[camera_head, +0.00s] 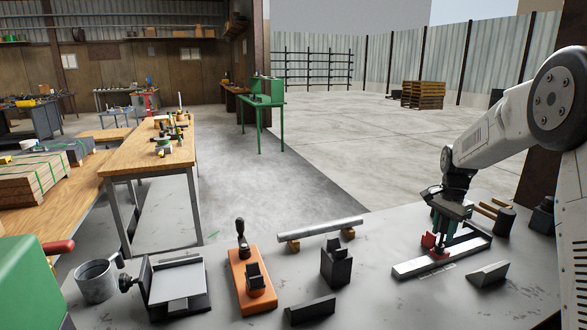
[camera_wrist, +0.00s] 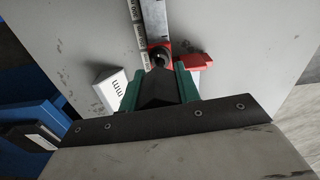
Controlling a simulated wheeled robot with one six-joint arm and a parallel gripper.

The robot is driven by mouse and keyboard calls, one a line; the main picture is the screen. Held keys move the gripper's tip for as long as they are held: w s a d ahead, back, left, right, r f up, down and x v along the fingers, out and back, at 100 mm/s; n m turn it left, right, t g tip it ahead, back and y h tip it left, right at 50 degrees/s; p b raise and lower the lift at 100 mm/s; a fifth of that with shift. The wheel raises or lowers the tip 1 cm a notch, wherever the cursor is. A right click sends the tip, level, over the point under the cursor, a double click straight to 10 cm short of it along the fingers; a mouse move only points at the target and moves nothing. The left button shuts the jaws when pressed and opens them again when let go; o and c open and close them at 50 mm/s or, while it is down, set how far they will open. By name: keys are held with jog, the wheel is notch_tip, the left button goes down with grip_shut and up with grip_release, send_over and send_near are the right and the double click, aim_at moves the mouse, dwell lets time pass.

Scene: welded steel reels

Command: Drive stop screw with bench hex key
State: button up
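My gripper (camera_head: 443,238) points down over a long pale steel bar (camera_head: 415,266) on the bench at the right. Its green fingers show in the wrist view (camera_wrist: 160,78), on both sides of a dark wedge-shaped part. A red stop block (camera_head: 429,241) sits on the bar beside the fingertips; it also shows in the wrist view (camera_wrist: 200,62). A dark round piece (camera_wrist: 160,56) lies between the fingertips over the bar. I cannot tell whether it is the stop screw or the hex key. Whether the fingers touch it is unclear.
A dark V-notched block (camera_head: 336,264), a round bar on wooden supports (camera_head: 320,229), an orange-based fixture (camera_head: 252,284) and a metal mug (camera_head: 97,281) stand to the left. Bare bench lies in front of the bar.

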jog(key=shift+r, duration=0.7)
grip_shut()
jog(key=shift+r, duration=5.45)
